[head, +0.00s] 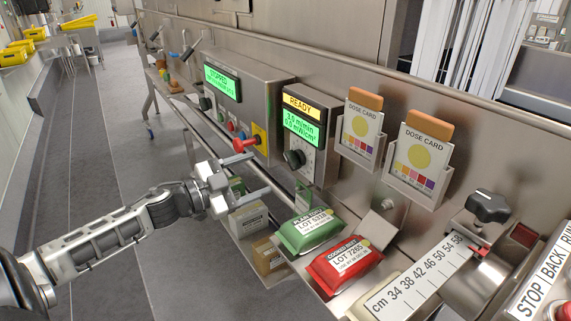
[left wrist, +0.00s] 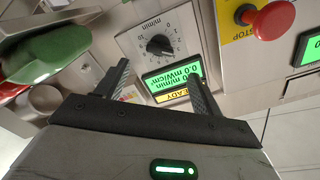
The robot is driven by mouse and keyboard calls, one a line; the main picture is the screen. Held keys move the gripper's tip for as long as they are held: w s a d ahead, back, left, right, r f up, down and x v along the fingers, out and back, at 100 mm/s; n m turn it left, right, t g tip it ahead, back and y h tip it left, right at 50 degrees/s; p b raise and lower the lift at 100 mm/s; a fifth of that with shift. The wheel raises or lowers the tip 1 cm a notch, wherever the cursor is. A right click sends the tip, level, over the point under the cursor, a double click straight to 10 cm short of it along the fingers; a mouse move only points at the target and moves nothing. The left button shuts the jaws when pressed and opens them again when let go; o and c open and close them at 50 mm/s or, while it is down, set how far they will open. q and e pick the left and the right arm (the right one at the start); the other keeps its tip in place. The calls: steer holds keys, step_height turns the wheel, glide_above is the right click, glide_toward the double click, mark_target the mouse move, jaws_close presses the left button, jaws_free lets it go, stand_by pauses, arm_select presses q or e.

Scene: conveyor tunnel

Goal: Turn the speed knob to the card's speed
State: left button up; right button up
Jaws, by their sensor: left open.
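The black speed knob (head: 295,158) sits under the READY display (head: 303,122) on a grey control box. In the left wrist view the knob (left wrist: 159,46) has a scale marked m/min around it; that picture is upside down. The display digits are too small to read surely. My left gripper (head: 268,181) is open and empty, in front of the box and apart from the knob. In the left wrist view its two fingers (left wrist: 160,75) point toward the knob. Two dose cards (head: 361,126) (head: 424,150) stand in wall holders; their small print is unreadable. My right gripper is not seen.
A red stop button (head: 245,145) on a yellow plate sits left of the knob, beside the STOPPED display (head: 222,82). Green (head: 310,231) and red (head: 345,264) lot packs lie below. A cm scale (head: 419,275) and black clamp knob (head: 487,206) are at right.

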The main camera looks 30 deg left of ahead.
mark_target(288, 162)
arm_select(q)
steer(key=x, duration=0.9)
steer(key=shift+w+p, duration=0.1)
steer(key=shift+p, duration=0.3)
steer(key=c, duration=1)
